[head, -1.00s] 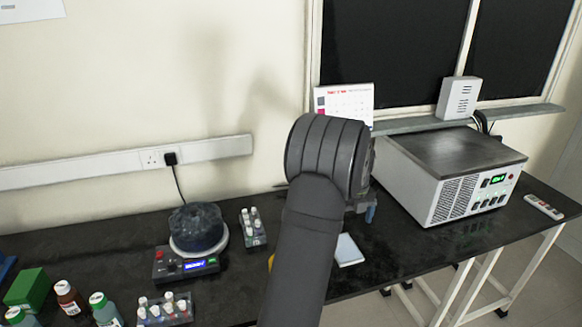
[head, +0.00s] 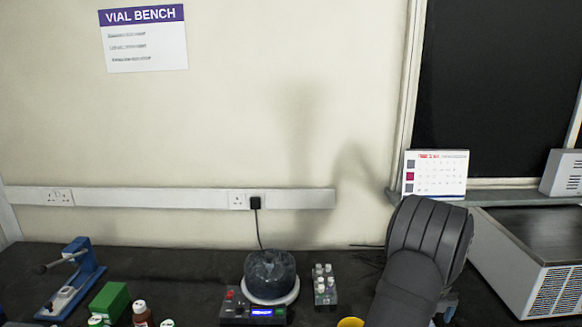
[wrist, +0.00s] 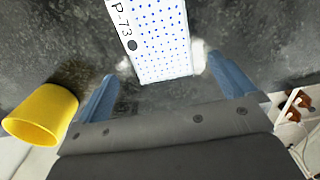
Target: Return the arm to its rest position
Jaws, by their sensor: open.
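My arm (head: 425,245) shows at the lower right of the head view, in front of the wall calendar and left of the grey instrument. My gripper (wrist: 162,69) shows in the wrist view with its two blue fingers spread apart. A white piece with blue dots and the marking "P-73" (wrist: 158,40) lies on the dark bench beyond and between the fingertips. I cannot tell how far below the fingers it is. In the head view my arm hides most of the gripper; only a bit of blue shows beside it.
A yellow cup (wrist: 40,113) stands left of the fingers in the wrist view. The head view shows a vial rack (head: 325,287), a stirrer with a dark vessel (head: 270,275), bottles (head: 141,313), a green box (head: 109,301), a blue press (head: 75,280) and the grey instrument (head: 530,255).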

